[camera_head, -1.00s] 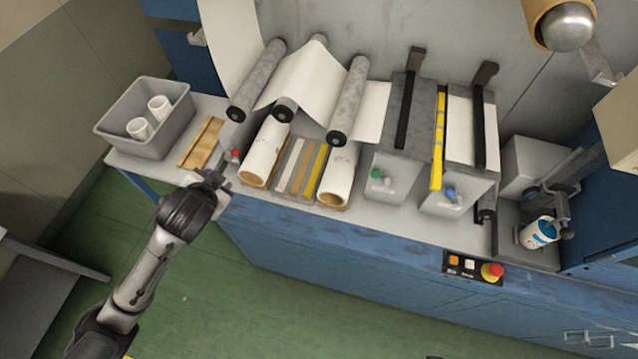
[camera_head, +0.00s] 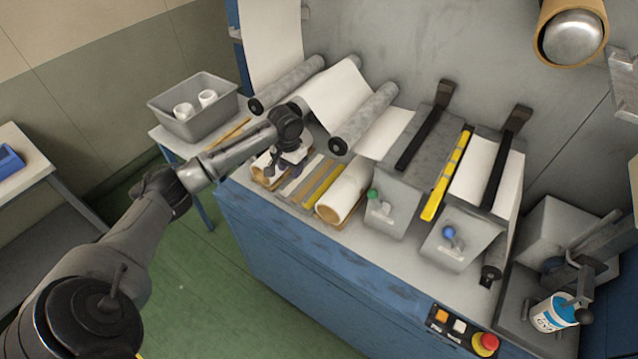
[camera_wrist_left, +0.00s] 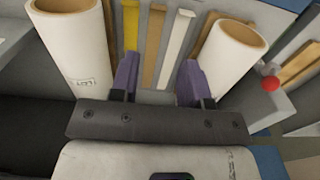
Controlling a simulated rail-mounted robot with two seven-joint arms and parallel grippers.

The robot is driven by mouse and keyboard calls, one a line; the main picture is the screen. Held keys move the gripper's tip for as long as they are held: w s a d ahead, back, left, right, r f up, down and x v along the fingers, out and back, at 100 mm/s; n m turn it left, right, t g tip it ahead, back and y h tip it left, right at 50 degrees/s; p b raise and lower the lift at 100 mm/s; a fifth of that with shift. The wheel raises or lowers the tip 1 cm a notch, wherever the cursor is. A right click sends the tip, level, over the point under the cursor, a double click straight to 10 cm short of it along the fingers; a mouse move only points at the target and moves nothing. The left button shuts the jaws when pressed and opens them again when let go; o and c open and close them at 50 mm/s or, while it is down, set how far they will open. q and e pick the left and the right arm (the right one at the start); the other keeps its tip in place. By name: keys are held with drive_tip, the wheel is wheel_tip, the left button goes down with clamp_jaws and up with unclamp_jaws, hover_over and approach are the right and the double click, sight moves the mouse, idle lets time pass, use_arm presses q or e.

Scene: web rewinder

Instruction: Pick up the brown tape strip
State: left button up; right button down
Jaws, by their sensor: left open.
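The brown tape strip (camera_wrist_left: 153,45) lies between a yellow strip (camera_wrist_left: 131,25) and a white strip (camera_wrist_left: 177,45) in the left wrist view. In the head view the brown strip (camera_head: 307,184) lies on the bench, right of my left gripper (camera_head: 285,166). In the wrist view my left gripper (camera_wrist_left: 157,76) is open, its two purple fingers apart and nothing held. The brown strip's near end shows between the fingers; I cannot tell the height above it. My right gripper is not in view.
Rollers (camera_head: 362,118) hang behind.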

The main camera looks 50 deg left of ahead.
use_arm(q)
drive_tip(key=b, duration=0.1)
hover_over(294, 203)
drive_tip(key=f, duration=0.8)
drive_tip(key=shift+w+f, duration=0.25)
drive_tip(key=shift+f, duration=0.05)
drive_tip(key=shift+s+f+b, duration=0.2)
drive_tip(key=shift+f+b, duration=0.2)
drive_tip(key=shift+f, duration=2.25)
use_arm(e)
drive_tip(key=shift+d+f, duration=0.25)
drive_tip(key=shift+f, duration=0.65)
use_arm(q)
drive_tip(key=c, duration=0.6)
drive_tip(key=shift+c, duration=0.3)
drive_tip(key=shift+r, duration=0.1)
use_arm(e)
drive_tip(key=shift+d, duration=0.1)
